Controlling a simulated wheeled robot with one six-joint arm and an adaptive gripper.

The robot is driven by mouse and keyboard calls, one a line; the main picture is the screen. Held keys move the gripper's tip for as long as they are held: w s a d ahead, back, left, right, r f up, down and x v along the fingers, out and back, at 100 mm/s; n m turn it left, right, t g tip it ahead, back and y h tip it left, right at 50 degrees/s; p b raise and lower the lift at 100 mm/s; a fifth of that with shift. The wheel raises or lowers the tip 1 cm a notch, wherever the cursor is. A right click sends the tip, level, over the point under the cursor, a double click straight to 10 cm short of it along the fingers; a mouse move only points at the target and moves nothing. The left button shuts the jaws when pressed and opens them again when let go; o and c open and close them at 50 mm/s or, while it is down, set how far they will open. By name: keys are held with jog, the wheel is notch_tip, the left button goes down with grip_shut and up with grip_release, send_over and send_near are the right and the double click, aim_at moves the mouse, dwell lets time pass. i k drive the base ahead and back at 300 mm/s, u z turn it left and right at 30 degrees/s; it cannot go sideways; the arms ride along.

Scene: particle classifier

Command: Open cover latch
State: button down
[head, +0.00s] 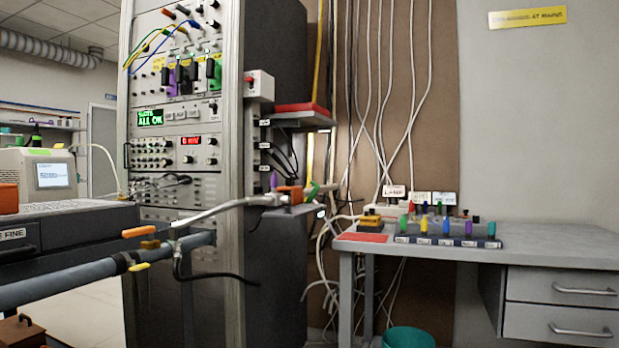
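A dark instrument housing (80,230) with a label ending in "FINE" stands at the left edge. An orange lever (138,232) sticks out at its right end, with a small brass-coloured piece (150,244) just below it. A yellow lever (139,267) sits on the blue-grey pipe (65,287) underneath. I cannot tell for sure which of these parts is the cover latch, or whether it is open. My gripper is not in view.
A tall instrument rack (245,130) stands behind the housing, with cables and a small side shelf (290,210). A grey bench (560,250) with a rack of coloured-handled items (448,240) stands right. A teal bin (408,338) is on the floor below.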

aim_at(313, 192)
jog(key=z, duration=0.75)
jog(key=i, duration=1.65)
jog(key=u, duration=0.85)
